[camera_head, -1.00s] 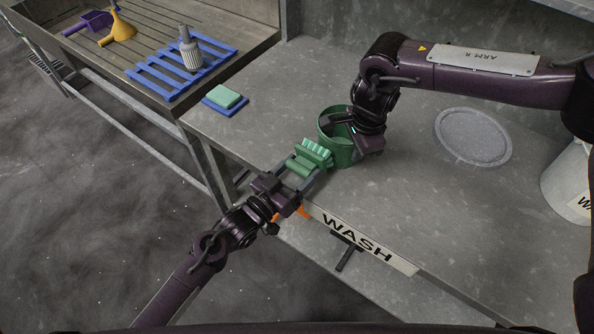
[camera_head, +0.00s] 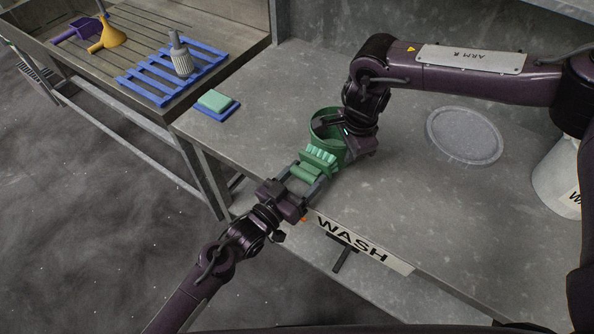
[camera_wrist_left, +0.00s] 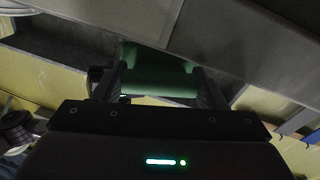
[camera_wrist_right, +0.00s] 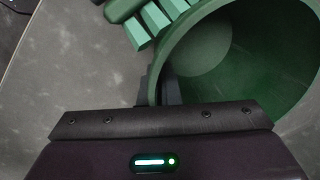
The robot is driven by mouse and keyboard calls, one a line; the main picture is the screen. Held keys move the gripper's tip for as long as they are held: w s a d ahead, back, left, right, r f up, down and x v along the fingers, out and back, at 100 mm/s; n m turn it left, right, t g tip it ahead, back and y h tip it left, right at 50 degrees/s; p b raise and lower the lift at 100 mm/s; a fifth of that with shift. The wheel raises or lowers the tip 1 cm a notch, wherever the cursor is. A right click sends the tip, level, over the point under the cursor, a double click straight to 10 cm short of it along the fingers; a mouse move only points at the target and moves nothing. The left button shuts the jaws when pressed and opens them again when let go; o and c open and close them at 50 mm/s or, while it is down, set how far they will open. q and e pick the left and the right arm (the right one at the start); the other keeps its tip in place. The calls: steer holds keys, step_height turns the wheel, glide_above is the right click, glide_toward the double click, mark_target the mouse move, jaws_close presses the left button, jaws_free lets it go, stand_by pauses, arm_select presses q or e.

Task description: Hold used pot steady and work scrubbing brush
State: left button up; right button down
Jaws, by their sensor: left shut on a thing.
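The used pot is a green round pail (camera_head: 349,153) standing upright near the bench's front edge. My right gripper (camera_wrist_right: 160,88) is at its rim, with the pot wall between its close-set fingers; the right wrist view shows into the empty-looking pot (camera_wrist_right: 265,60). My left gripper (camera_head: 304,184) is shut on the green scrubbing brush (camera_head: 305,173), bristles toward the pot. The pale green bristles (camera_head: 321,160) overlap the pot's near left side in the head view; I cannot tell if they touch. The brush's green handle also shows between the fingers in the left wrist view (camera_wrist_left: 160,82).
A green sponge on a blue base (camera_head: 215,101) lies at the bench's left. A grey round disc (camera_head: 464,136) and white bucket (camera_head: 557,178) are at right.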

mark_target(293, 174)
arm_select(q)
steer(key=shift+s+d, duration=0.35)
steer(key=shift+d, duration=0.05)
steer(key=shift+w+a, duration=1.25)
steer(key=shift+a, duration=0.2)
steer(key=shift+s, duration=0.1)
steer(key=shift+v, duration=1.45)
steer(key=shift+d, duration=0.1)
steer(key=shift+w+d, duration=0.3)
steer(key=shift+w, duration=0.1)
steer(key=shift+x, duration=1.05)
